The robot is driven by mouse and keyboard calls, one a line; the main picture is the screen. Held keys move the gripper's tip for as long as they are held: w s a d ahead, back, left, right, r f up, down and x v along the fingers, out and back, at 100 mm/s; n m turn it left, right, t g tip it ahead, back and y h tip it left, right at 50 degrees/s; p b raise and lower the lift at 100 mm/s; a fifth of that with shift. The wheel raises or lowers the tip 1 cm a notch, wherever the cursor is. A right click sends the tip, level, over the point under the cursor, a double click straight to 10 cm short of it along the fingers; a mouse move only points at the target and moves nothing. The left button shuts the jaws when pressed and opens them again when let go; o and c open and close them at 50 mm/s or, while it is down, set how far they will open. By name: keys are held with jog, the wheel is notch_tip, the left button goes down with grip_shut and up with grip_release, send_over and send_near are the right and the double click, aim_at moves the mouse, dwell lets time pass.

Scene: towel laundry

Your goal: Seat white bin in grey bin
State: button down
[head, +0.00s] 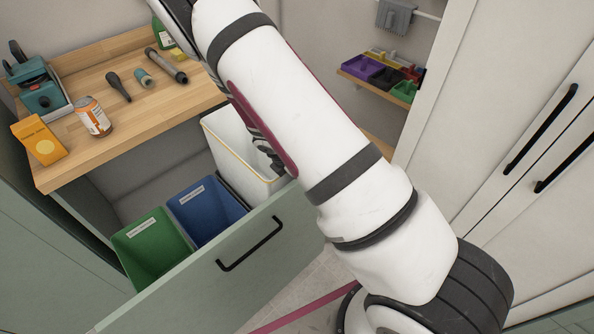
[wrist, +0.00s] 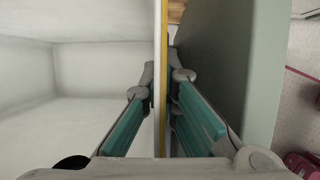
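The white bin (head: 238,150), with a yellow line along its rim, is at the right end of the open drawer. Its top stands well above the other bins. My gripper (head: 274,158) is at its right-hand wall, partly hidden by my arm. In the wrist view, my gripper (wrist: 163,95) has one finger inside the white bin (wrist: 90,80) and one outside, closed on the wall between them. A dark edge below the white bin may be the grey bin (head: 232,198); most of it is hidden, so I cannot tell how the two meet.
A blue bin (head: 205,208) and a green bin (head: 150,250) stand in the drawer, left of the white bin. The drawer front (head: 205,285) is close to my gripper's outer finger. A wooden counter (head: 120,68) with tools, a can and a carton lies behind.

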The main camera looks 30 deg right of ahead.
jog(key=shift+f, duration=0.1)
dwell(0.3)
jog(key=shift+f, duration=0.4)
jog(key=c, duration=1.2)
grip_release()
jog(key=shift+c, duration=0.2)
jog(key=shift+r, duration=0.15)
jog(key=shift+r+p, duration=1.25)
jog(key=shift+r, duration=2.2)
